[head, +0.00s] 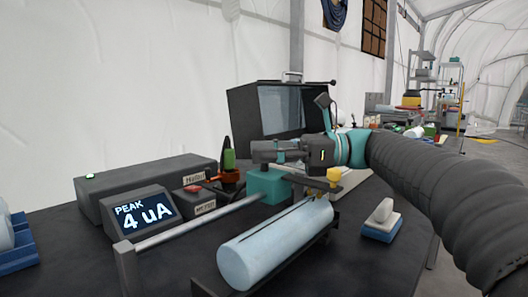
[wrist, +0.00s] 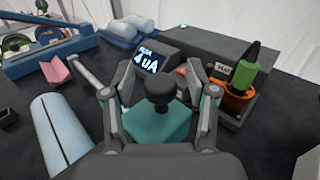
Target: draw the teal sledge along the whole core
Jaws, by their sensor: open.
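The teal sledge (head: 268,185) sits on a pale metal rail (head: 195,224) near the rail's far end. A dark bar reaches from it across the light blue cylindrical core (head: 262,250), with a yellow block (head: 333,174) near the bar's end. In the wrist view the sledge (wrist: 158,128) carries a black knob (wrist: 160,84). My gripper (head: 262,152) is at the sledge's top. In the wrist view my gripper (wrist: 158,97) has its fingers spread on both sides of the knob. Contact with the knob cannot be told. The core (wrist: 60,132), with a dark lengthwise line, lies left there.
A display (head: 142,216) reads "PEAK 4 uA" beside a long dark box (head: 150,187). A green-handled tool (head: 229,165) stands in an orange holder behind the sledge. A white and blue block (head: 382,222) lies right of the core. A blue rack (head: 18,245) is at far left.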

